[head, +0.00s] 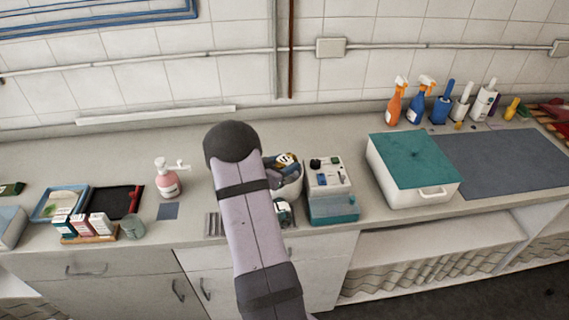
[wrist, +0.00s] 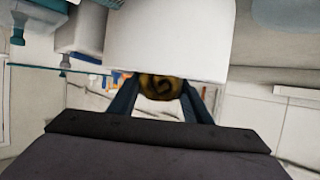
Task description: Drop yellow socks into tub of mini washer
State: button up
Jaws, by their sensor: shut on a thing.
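The yellow socks (wrist: 161,87) are a rolled bundle held between the two dark blue fingers of my gripper (wrist: 160,90) in the wrist view. A large white rounded body (wrist: 168,38), which looks like the tub wall, stands just beyond the socks. Whether they touch it is unclear. In the head view, the mini washer (head: 333,205) has a white top with knobs and a teal base. Its round white tub (head: 293,187) is on its left, partly hidden by my arm, with dark and light shapes in or over it.
A white box with a teal lid (head: 413,160) stands right of the washer. Spray bottles (head: 394,103) line the back right. Bare counter lies behind the washer.

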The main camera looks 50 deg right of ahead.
aim_at(277, 166)
jog(key=o, duration=1.1)
jog(key=shift+a, duration=0.1)
jog(key=shift+b+v, duration=1.15)
jog(key=shift+v, duration=2.5)
